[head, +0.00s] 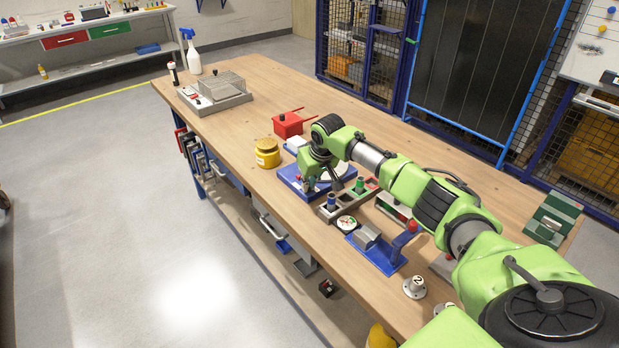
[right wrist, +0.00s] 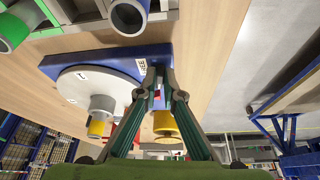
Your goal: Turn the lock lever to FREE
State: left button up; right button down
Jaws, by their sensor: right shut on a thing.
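The rotary jig has a blue base (head: 287,176) on the wooden bench, with a pale round disc marked T (right wrist: 88,88) on top. The disc carries grey and yellow cylindrical parts. A white label (right wrist: 142,67), partly readable as FREE, is at the base's edge beside my fingers. My right gripper (right wrist: 160,88) is shut on the lock lever at that edge; only a small red and blue bit shows between the fingers. In the head view the right gripper (head: 312,183) reaches down at the jig's front corner and hides most of the lever. My left gripper is not in view.
A yellow round container (head: 267,153) and a red box (head: 288,125) stand behind the jig. A grey tray with cylinders (head: 345,207) and a blue fixture with a red-knobbed arm (head: 388,258) stand in front. The bench's middle left is clear.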

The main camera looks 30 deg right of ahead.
jog(key=m+p, duration=0.2)
jog(key=h+p, duration=0.1)
jog(key=shift+a+r+m, duration=0.25)
jog(key=shift+a+m, duration=0.05)
jog(key=shift+m, duration=0.1)
jog(key=shift+a+f+m+g+h+p, duration=0.1)
jog(key=shift+m+g+h+p, duration=0.25)
jog(key=shift+m+p, duration=0.55)
jog(key=shift+w+f+m+h, duration=0.15)
jog(key=shift+m+h, duration=0.2)
jog(key=shift+m, duration=0.55)
jog(key=shift+a+m+g, duration=0.1)
jog(key=shift+m+g, duration=0.25)
jog(key=shift+m, duration=0.65)
jog(key=shift+w+f+m+g+h+b, duration=0.2)
jog(key=shift+m+g+h+b, duration=0.15)
jog(key=shift+m, duration=0.45)
jog(key=m+b, duration=0.2)
jog(key=b, duration=0.1)
jog(key=m+g+h+b, duration=0.1)
jog(key=m+b, duration=0.1)
jog(key=b, duration=0.2)
jog(key=shift+w+a+f+m+g, duration=0.1)
jog(key=shift+w+m+g, duration=0.15)
jog(key=shift+m, duration=0.15)
jog(key=shift+r+m+b, duration=0.25)
jog(key=shift+m+b, duration=0.35)
jog(key=shift+b, duration=0.85)
jog(key=c, duration=2.2)
grip_release()
